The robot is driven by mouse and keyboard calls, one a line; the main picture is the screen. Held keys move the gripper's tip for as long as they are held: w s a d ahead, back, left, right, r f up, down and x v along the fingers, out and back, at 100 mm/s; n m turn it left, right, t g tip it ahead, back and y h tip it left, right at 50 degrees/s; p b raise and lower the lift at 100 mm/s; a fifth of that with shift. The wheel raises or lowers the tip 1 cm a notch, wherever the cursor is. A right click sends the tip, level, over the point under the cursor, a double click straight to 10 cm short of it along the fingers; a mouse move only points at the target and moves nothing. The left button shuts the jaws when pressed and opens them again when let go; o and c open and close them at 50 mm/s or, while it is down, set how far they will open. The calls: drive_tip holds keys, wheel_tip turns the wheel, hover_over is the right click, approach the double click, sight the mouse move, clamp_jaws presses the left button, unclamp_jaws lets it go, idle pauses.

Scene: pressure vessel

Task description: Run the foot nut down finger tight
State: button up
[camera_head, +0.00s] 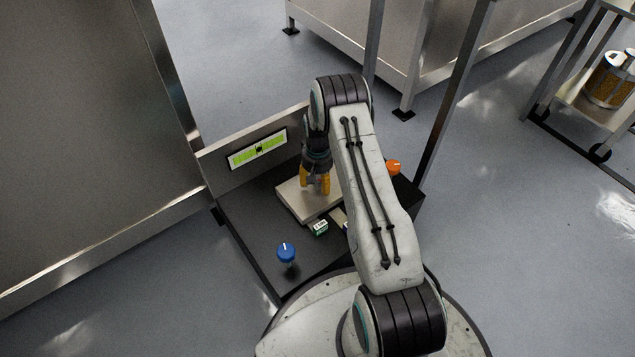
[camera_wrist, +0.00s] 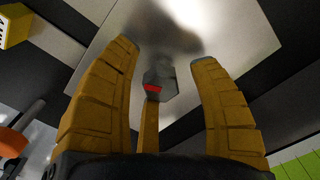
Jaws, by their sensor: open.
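The foot nut (camera_wrist: 160,84) looks like a small grey hex piece with a red mark on one face. It shows in the wrist view in front of a pale metal plate (camera_wrist: 222,28). My gripper (camera_wrist: 164,56) is open, with yellow fingers spread on either side of the nut and a gap to it on both sides. A third finger is partly visible behind, below the nut. In the head view my gripper (camera_head: 316,184) points down over the metal plate (camera_head: 289,197). The nut is hidden there, and I cannot tell what it sits on.
A black platform holds a blue knob (camera_head: 286,251), an orange knob (camera_head: 393,167) and a small green-and-white block (camera_head: 318,228). A low panel with a green level-like display (camera_head: 257,149) stands behind the plate. A large steel wall (camera_head: 75,130) is at left; a post rises at right.

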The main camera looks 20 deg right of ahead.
wheel_tip(320, 180, up, 12)
drive_tip(key=shift+f, duration=0.15)
idle(0.4)
idle(0.3)
wheel_tip(320, 180, up, 20)
drive_tip(key=n+p, duration=0.1)
drive_tip(key=p, duration=0.9)
hover_over(318, 182)
drive_tip(key=s+a, duration=0.3)
drive_tip(key=s+a+r+t+p, duration=0.1)
drive_tip(key=s+r+p, duration=0.15)
drive_tip(key=r, duration=0.35)
drive_tip(key=s+a+r+n+p, duration=0.1)
drive_tip(key=s+r+p, duration=0.1)
drive_tip(key=r+p, duration=0.35)
drive_tip(key=s+a+r+t+p, duration=0.1)
drive_tip(key=s+r+p, duration=0.15)
drive_tip(key=r, duration=0.55)
drive_tip(key=s+a+r+n+p, duration=0.1)
drive_tip(key=s+a+r+p, duration=0.1)
drive_tip(key=s+r+p, duration=0.8)
drive_tip(key=s+a+r+n+t+p, duration=0.1)
drive_tip(key=s+a+r+p, duration=0.1)
drive_tip(key=s+r+p, duration=0.8)
drive_tip(key=shift+a+r+p, duration=0.35)
drive_tip(key=shift+r, duration=2.55)
